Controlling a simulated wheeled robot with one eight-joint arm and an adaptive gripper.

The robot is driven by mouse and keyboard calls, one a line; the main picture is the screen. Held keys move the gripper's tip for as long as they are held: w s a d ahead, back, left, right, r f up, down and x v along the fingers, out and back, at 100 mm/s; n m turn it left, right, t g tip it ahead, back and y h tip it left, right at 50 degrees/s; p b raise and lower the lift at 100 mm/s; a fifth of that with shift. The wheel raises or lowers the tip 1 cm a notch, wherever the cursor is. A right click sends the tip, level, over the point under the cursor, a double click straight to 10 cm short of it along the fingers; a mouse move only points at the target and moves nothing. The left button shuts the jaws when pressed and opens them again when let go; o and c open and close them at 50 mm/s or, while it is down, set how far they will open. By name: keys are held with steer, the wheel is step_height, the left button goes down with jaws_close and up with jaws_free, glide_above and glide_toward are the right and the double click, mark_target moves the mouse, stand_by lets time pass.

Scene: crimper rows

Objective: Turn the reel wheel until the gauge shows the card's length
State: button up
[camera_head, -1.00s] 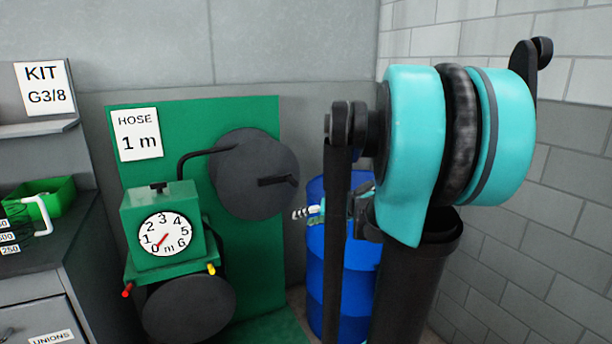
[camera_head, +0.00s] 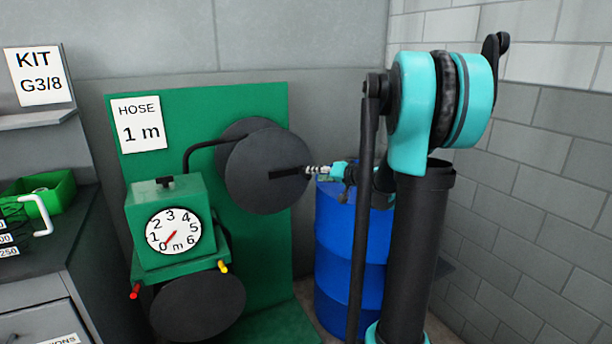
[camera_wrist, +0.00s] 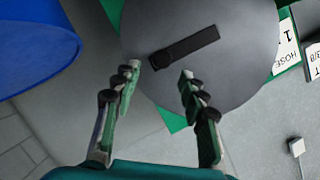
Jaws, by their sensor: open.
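The reel wheel (camera_head: 255,193) is a dark grey disc in front of a green panel, with a black crank bar (camera_head: 288,174) on its face. It fills the upper middle of the wrist view (camera_wrist: 235,80), where the bar (camera_wrist: 195,43) lies aslant. My gripper (camera_wrist: 161,74) is open, its two fingertips apart just below the bar, with nothing visible between them. In the head view its tips are close to the bar's right end; I cannot tell whether they touch. The white gauge (camera_head: 174,231) has its red needle near 0. The card (camera_head: 139,124) reads "HOSE 1 m".
A blue drum (camera_head: 335,235) stands right of the panel, below my gripper. A second dark disc (camera_head: 198,307) sits under the gauge box (camera_head: 150,210). Red (camera_head: 135,291) and yellow (camera_head: 223,267) knobs stick out there. A bench with a green bin (camera_head: 55,192) is at left.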

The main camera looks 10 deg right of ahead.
mark_target(306, 174)
steer(key=x, duration=0.7)
steer(key=shift+f, duration=0.1)
steer(key=shift+c, duration=0.4)
jaws_close()
